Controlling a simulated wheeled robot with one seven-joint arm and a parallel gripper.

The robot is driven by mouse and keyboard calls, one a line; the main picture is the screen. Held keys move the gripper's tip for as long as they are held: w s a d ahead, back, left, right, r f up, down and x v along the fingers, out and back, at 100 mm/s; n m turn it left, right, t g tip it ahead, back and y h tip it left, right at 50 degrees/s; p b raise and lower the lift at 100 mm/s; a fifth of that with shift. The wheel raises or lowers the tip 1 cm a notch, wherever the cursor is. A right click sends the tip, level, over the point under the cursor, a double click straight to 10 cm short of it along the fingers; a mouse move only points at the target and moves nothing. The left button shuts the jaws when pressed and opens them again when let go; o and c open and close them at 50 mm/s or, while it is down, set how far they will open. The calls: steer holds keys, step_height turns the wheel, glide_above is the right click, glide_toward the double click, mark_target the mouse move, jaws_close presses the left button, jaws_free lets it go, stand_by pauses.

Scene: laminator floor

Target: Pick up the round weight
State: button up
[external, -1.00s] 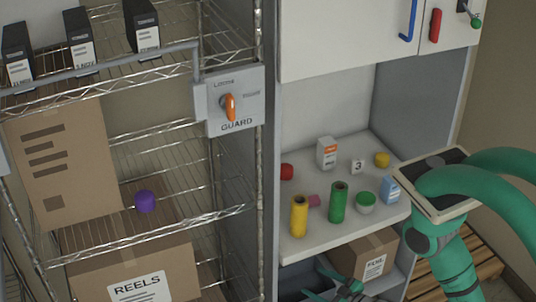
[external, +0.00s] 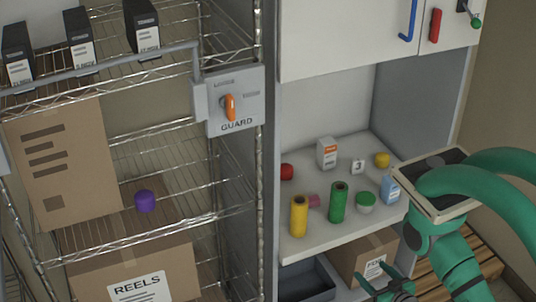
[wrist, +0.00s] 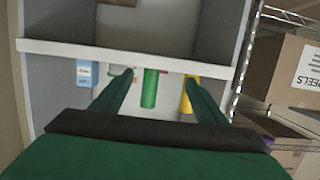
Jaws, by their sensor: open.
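No label marks the round weight. Short round pieces in the external view are a purple one (external: 145,201) on the wire rack, and a red one (external: 287,172), a yellow one (external: 382,160) and a pink one (external: 314,201) on the white shelf (external: 305,246). I cannot tell which is the weight. My gripper (external: 376,277) is low, in front of the lower compartment and below the white shelf's front edge. It is open and empty. In the wrist view its fingers (wrist: 158,77) point towards the shelf's front edge, with a green roll and a yellow roll showing beyond.
A yellow roll (external: 299,216), a green roll (external: 338,203), a green-lidded jar (external: 365,203) and small boxes crowd the shelf. Below are a carton (external: 352,260) and a dark bin (external: 309,285). The wire rack with a guard panel (external: 236,101) stands left.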

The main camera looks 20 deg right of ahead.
steer(key=w+d+r+m+t+h, duration=0.2)
steer(key=w+d+r+m+h, duration=0.35)
steer(key=w+d, duration=0.35)
steer(key=w+d+r+m+t+h, duration=0.2)
steer(key=w+d+r+m+h, duration=0.3)
steer(key=w+d, duration=0.4)
steer(key=w+d+r+m+t+y, duration=0.15)
steer(key=w+r, duration=0.25)
steer(key=w, duration=0.4)
steer(key=w+r+y, duration=0.2)
steer(key=w+r, duration=0.2)
steer(key=w, duration=0.4)
steer(key=n+g+y, duration=0.7)
steer(key=n+y, duration=0.6)
steer(key=n, duration=0.1)
glide_above(288, 167)
steer(key=s+d, duration=0.4)
steer(key=f, duration=0.2)
steer(key=shift+w+a+f+n+g+h, duration=0.15)
steer(key=shift+w+a+f+n+g, duration=0.8)
steer(key=shift+f, duration=1.4)
steer(key=shift+w+a+f+n+g+h, duration=0.2)
steer(key=shift+w+a+f+n+g, duration=0.7)
steer(key=shift+f, duration=1.4)
steer(key=shift+w+a+f+n+g+h, duration=0.15)
steer(key=shift+w+a+f+n+g, duration=0.35)
steer(key=shift+f+g, duration=1.35)
